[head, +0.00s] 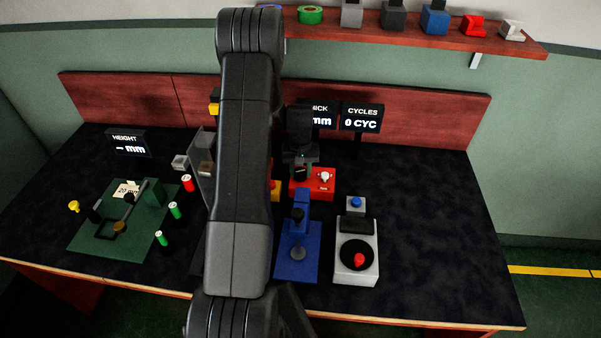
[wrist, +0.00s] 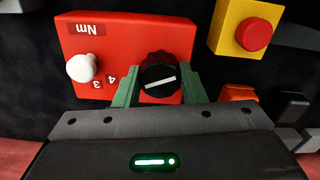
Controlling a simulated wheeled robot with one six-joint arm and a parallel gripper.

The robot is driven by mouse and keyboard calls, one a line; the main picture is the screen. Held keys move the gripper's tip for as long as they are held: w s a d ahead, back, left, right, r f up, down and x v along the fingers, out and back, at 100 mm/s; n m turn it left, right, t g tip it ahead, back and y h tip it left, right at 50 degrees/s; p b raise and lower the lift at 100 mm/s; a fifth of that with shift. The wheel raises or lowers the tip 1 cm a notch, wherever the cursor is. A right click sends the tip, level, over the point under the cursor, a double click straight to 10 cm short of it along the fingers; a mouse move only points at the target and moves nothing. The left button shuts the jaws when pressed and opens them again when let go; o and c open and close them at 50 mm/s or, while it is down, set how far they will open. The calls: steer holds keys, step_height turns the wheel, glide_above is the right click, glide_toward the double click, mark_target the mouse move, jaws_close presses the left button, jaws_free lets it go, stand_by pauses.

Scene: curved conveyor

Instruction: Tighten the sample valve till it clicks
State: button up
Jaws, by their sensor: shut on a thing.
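A red box (wrist: 120,35) marked "Nm" carries a black ribbed knob (wrist: 160,74) with a white line, which I take to be the sample valve. My gripper (wrist: 160,88) has its green fingers on both sides of this knob and is shut on it. The white line lies nearly level in the wrist view, rising slightly to the right. A white knob (wrist: 82,67) sits on the same box beside the numbers 3 and 4. In the head view the red box (head: 322,189) stands at mid-bench under my gripper (head: 301,168), whose fingertips are hard to make out.
A yellow box with a red button (wrist: 251,34) is close by. A blue press (head: 297,262) and a grey unit with a black dial (head: 357,252) stand nearer the bench front. Displays (head: 361,118) stand behind. The bench's right side is clear.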

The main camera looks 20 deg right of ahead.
mark_target(300, 171)
steer(key=shift+f+m+b, duration=0.2)
steer(key=shift+m+b, duration=0.6)
steer(key=shift+b, duration=0.05)
steer(key=shift+r+m+b, duration=0.25)
steer(key=shift+m+b, duration=0.05)
steer(key=shift+m, duration=0.4)
steer(key=o, duration=1)
step_height(300, 171, up, 14)
steer(key=b, duration=0.1)
steer(key=shift+b, duration=0.3)
steer(key=shift+f, duration=0.1)
